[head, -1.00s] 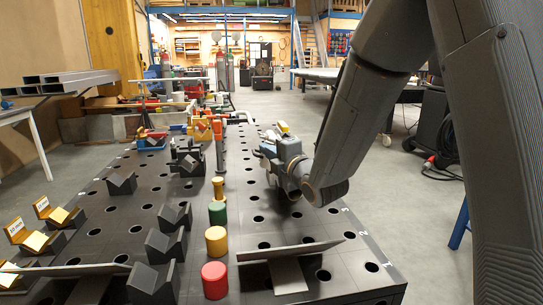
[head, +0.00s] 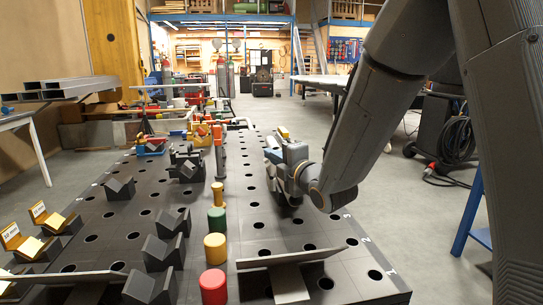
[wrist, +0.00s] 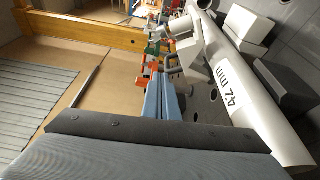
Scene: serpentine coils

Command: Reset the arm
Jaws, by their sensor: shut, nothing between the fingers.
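My arm reaches in from the right in the head view. My gripper (head: 272,158) is over the right part of the black perforated table (head: 350,270), pointing away from me.
Red (head: 213,287), yellow (head: 215,246) and green (head: 217,220) cylinders stand in a row left of my gripper. Dark V-blocks (head: 163,250) stand further left. An angled plate (head: 290,270) is in front. Coloured clamps (head: 205,132) stand at the far end.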

